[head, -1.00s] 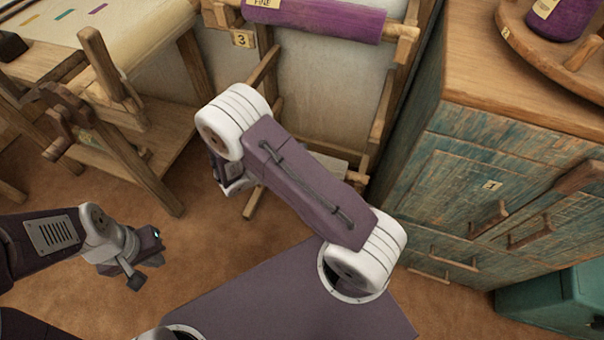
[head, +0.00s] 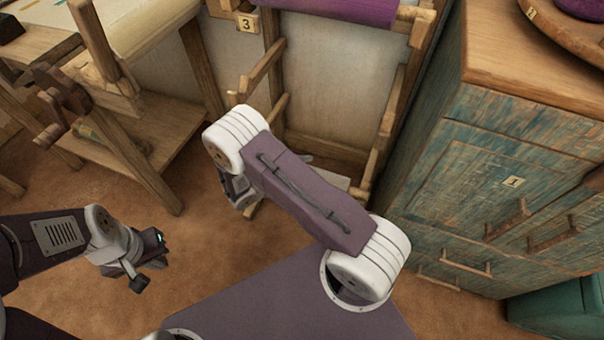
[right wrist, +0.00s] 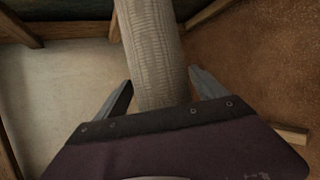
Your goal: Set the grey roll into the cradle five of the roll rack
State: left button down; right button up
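In the right wrist view a ribbed grey-beige roll (right wrist: 155,50) runs up between the two fingers of my right gripper (right wrist: 161,76). In the head view my right arm hides the roll and most of that gripper. The wooden roll rack (head: 270,65) stands behind, with a tag 3 (head: 246,23) on it. I cannot read a five. My left gripper (head: 152,262) hangs empty at lower left; its opening is unclear.
A purple roll (head: 345,8) lies high across the rack. A green box (head: 560,308) sits at lower right. Brown floor (head: 200,250) lies open between.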

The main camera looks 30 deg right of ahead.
jog(key=shift+a+r, duration=0.15)
jog(key=shift+r, duration=0.05)
jog(key=p+v, duration=0.5)
jog(key=v, duration=0.6)
jog(key=s+d+r+m+g+y, duration=0.1)
jog(key=s+r+m+y, duration=0.4)
jog(key=s+r+y, duration=0.5)
jog(key=shift+s+d+r+m+g+y, duration=0.3)
jog(key=shift+d+r+m+y, duration=0.15)
jog(key=shift+r+y, duration=0.3)
